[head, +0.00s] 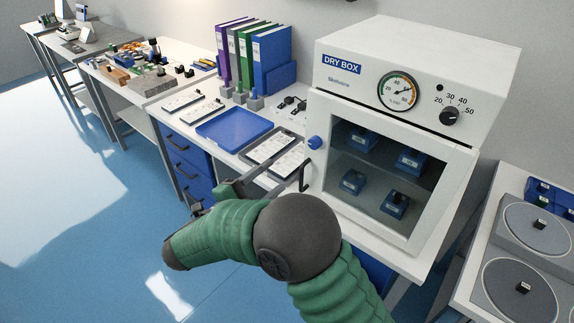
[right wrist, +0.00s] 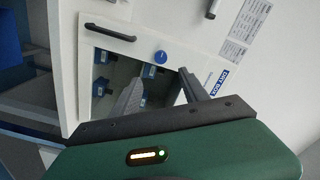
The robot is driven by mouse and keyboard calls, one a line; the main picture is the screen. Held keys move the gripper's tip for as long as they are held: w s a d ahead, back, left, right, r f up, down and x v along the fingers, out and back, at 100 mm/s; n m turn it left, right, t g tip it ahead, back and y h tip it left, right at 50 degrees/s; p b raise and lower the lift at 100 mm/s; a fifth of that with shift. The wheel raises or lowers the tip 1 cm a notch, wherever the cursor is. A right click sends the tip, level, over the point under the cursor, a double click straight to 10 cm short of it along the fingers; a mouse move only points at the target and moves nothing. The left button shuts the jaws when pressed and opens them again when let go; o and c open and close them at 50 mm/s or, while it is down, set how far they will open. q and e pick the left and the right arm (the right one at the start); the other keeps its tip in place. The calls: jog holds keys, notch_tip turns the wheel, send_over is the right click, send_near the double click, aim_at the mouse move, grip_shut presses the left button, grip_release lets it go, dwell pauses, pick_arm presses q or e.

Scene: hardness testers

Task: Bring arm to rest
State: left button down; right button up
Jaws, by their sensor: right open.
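My right arm, in green sleeves with a dark round joint, reaches across the lower middle of the head view. My right gripper (head: 222,190) is at its end, beside the front edge of the white bench. In the right wrist view the two grey fingers of this gripper (right wrist: 168,90) are apart with nothing between them. They point toward the front of the white dry box (head: 415,65), whose glass door is closed. The dry box door, with a blue knob (right wrist: 160,57) and a dark handle (right wrist: 110,33), also shows in the right wrist view. My left gripper is not in view.
A blue tray (head: 234,130) and grey trays with small pieces lie on the bench left of the dry box. Binders (head: 271,60) stand behind. Two round grey plates (head: 538,228) are on a table at the right. Open blue floor (head: 70,200) lies at the left.

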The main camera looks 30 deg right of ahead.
jog(key=shift+s+a, duration=0.25)
jog(key=shift+a, duration=0.45)
jog(key=w+a+r+n+t+y+p, duration=0.2)
jog(key=w+a+n+t+y+p, duration=0.15)
jog(key=w+n+t+y, duration=0.5)
jog(key=s+a+f+n+g+y+p, duration=0.2)
jog(key=s+f+n+g+y+p, duration=0.15)
jog(key=s+f+n+y, duration=0.55)
jog(key=s+d+f+n+g, duration=0.1)
jog(key=s+n+g, duration=0.1)
jog(key=s, duration=0.3)
jog(key=s+d+f+n+g+p, duration=0.1)
jog(key=s+d+n+g, duration=0.1)
jog(key=s, duration=0.4)
jog(key=s+d+f+n+g, duration=0.1)
jog(key=s+f+n+g, duration=0.1)
jog(key=s+n+g, duration=0.2)
jog(key=shift+s+d+g+h, duration=0.45)
jog(key=shift+s+g, duration=0.15)
jog(key=shift+s, duration=0.55)
